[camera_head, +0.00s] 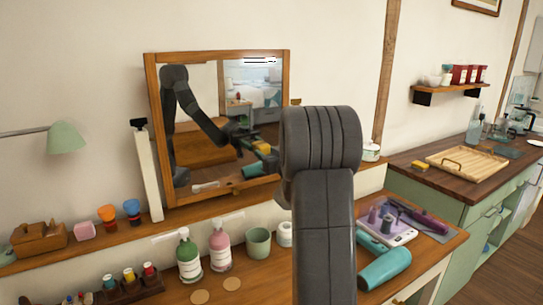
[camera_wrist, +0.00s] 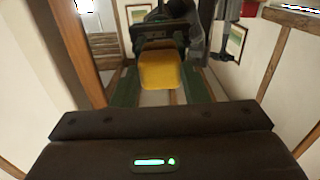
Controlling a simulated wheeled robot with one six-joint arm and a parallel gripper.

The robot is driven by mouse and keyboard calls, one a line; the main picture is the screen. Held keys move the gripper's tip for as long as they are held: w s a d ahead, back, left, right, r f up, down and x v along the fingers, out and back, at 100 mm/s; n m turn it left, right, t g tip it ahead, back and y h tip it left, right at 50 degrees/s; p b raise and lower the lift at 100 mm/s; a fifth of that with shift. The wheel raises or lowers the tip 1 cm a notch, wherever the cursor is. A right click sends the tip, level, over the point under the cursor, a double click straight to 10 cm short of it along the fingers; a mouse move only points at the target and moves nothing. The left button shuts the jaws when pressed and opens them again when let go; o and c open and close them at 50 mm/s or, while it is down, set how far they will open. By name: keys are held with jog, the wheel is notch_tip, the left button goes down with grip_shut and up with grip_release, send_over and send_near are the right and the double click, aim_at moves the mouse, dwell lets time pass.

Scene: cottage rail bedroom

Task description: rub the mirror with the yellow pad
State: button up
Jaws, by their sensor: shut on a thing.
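The mirror (camera_head: 205,135) has a wooden frame and leans on the wall shelf at the left centre of the head view. Its glass reflects my arm, and a small yellow patch shows near the reflected gripper. The wrist view shows the yellow pad (camera_wrist: 160,72) held between the dark green fingers of my gripper (camera_wrist: 161,88). A wooden upright (camera_wrist: 78,48), seemingly the mirror's frame, is at the left of that view. In the head view my arm hides the real gripper and pad. I cannot tell whether the pad touches the glass.
A green bottle (camera_head: 189,256), a pink bottle (camera_head: 219,246) and a green cup (camera_head: 258,242) stand below the mirror. A white post (camera_head: 147,172) stands at its left.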

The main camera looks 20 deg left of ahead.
jog(key=shift+s+a+f+b, duration=0.1)
jog(key=shift+s+a+b, duration=1.2)
jog(key=shift+s+a, duration=0.3)
jog(key=shift+s+a+b, duration=1.25)
jog(key=shift+s+a, duration=0.15)
jog(key=shift+s, duration=0.4)
jog(key=shift+s+a, duration=0.25)
jog(key=shift+s, duration=0.05)
jog(key=shift+b+v, duration=0.4)
jog(key=shift+v, duration=2.55)
jog(key=shift+d, duration=0.1)
jog(key=v, duration=0.2)
jog(key=shift+s+d, duration=0.25)
jog(key=shift+d, duration=0.05)
